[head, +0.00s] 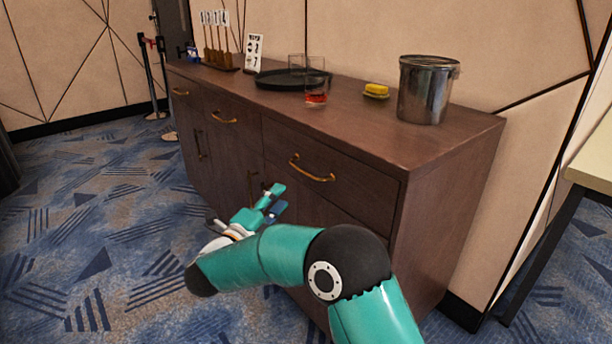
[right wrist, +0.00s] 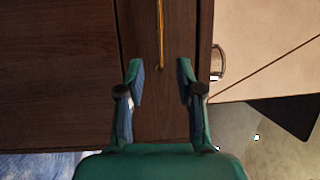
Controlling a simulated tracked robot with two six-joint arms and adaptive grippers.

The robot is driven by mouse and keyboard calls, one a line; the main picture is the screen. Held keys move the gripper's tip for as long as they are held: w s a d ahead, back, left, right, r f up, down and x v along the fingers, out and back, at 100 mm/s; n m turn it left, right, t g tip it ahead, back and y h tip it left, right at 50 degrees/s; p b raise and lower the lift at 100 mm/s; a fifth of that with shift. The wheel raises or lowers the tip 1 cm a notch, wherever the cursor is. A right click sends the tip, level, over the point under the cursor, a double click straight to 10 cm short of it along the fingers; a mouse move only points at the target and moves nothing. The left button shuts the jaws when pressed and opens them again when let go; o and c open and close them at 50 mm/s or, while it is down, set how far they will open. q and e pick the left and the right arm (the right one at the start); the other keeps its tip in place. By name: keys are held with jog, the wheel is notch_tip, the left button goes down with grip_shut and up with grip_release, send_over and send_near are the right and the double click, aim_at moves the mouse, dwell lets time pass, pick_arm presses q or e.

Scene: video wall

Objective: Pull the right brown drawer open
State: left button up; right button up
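The right brown drawer (head: 345,178) is at the near end of the dark brown cabinet, under its top. It looks shut, flush with the front. Its brass bar handle (head: 311,168) also shows in the right wrist view (right wrist: 160,35), running upright in that turned picture. My right gripper (head: 270,202) is in front of the cabinet, below and left of this handle in the head view. In the right wrist view its two fingers (right wrist: 162,85) are apart with nothing between them; the handle lies ahead, in line with the gap. My left gripper is not in view.
On the cabinet top (head: 360,125) stand a metal bucket (head: 426,90), a yellow item (head: 376,90), a black tray (head: 285,78) and a glass with red drink (head: 316,92). Other handles (head: 224,117) line the front. A pale table (head: 595,165) is at right. Carpet (head: 90,240) is clear at left.

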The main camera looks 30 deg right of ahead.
aim_at(303, 173)
jog(key=b+x, duration=0.1)
jog(key=x, duration=1.1)
jog(key=shift+d+f, duration=0.1)
grip_shut()
